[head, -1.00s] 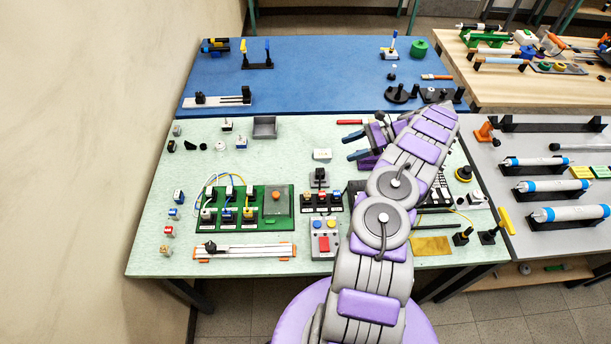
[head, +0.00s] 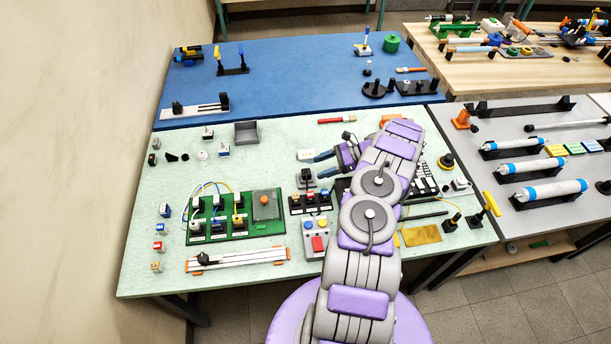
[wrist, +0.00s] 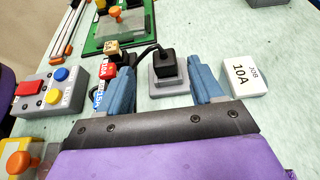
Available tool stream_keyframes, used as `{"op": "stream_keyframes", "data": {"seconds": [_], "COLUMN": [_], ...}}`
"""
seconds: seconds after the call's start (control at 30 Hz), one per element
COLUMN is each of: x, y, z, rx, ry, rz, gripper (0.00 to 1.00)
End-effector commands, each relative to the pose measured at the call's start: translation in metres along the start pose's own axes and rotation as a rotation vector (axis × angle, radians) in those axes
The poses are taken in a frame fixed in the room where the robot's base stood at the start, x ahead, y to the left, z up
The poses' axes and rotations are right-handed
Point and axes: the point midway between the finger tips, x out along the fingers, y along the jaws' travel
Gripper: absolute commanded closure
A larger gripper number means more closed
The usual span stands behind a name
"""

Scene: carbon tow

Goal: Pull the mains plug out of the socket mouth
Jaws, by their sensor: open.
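The black mains plug (wrist: 167,65) stands in the grey socket block (wrist: 168,87), with a black cord leaving it to the left. In the head view the plug (head: 307,175) is on the pale green bench, just left of and nearer than my fingertips. My gripper (wrist: 163,80) is open and empty. In the wrist view its two blue fingers lie to the left and right of the plug, apart from it. The gap in height between fingers and plug is hard to judge. The socket mouth is hidden under the plug.
A white "JOB 10A" block (wrist: 245,76) lies close to the right finger in the wrist view. Several small labelled fuse blocks (wrist: 105,72) sit by the left finger. A grey button box (head: 316,236) and a green circuit board (head: 240,230) are nearby.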

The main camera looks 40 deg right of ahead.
Motion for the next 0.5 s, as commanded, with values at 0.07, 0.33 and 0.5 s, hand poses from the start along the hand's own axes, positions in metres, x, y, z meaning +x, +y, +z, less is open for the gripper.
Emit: {"op": "stream_keyframes", "data": {"seconds": [0.07, 0.33, 0.5], "x": [0.014, 0.036, 0.047], "y": [0.001, 0.001, 0.001], "z": [-0.001, -0.001, -0.002], "rx": [0.003, 0.001, 0.001], "ry": [-0.003, 0.0, 0.0], "rz": [0.004, 0.001, 0.001], "gripper": [0.34, 0.34, 0.34]}}
